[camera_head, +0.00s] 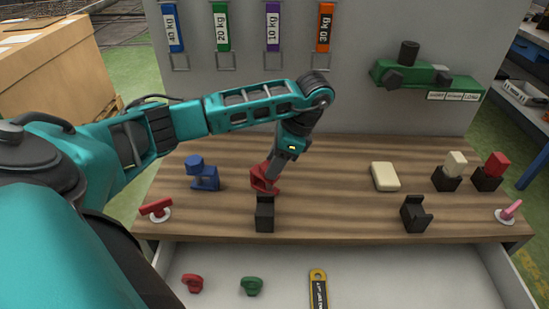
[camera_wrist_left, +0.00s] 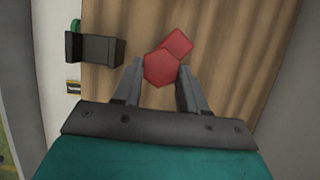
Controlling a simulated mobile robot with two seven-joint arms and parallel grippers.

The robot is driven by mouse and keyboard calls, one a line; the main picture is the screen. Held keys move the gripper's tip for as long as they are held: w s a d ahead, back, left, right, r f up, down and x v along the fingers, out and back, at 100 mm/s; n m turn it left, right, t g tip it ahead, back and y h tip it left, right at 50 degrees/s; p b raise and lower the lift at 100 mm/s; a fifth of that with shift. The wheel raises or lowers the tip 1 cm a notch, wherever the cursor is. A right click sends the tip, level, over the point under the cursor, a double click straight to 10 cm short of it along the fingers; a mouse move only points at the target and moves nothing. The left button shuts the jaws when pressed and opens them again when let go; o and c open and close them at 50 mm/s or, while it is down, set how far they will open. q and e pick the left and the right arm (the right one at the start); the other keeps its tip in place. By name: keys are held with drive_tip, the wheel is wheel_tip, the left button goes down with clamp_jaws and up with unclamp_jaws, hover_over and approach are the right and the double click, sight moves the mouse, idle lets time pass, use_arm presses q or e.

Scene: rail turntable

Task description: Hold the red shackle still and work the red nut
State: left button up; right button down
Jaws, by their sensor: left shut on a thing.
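In the left wrist view the fingers (camera_wrist_left: 158,88) stand either side of a red six-sided face (camera_wrist_left: 158,70). A smaller red block-like part sits just beyond it. I cannot tell which of these parts is the red nut, nor whether the shackle touches the table. My right gripper is not in view.
The open drawer (camera_head: 390,280) holds red and green ring pieces and a yellow-ended tool.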

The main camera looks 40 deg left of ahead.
use_arm(q)
drive_tip(key=o, duration=1.3)
drive_tip(key=shift+c, duration=0.2)
drive_tip(key=shift+o, duration=0.4)
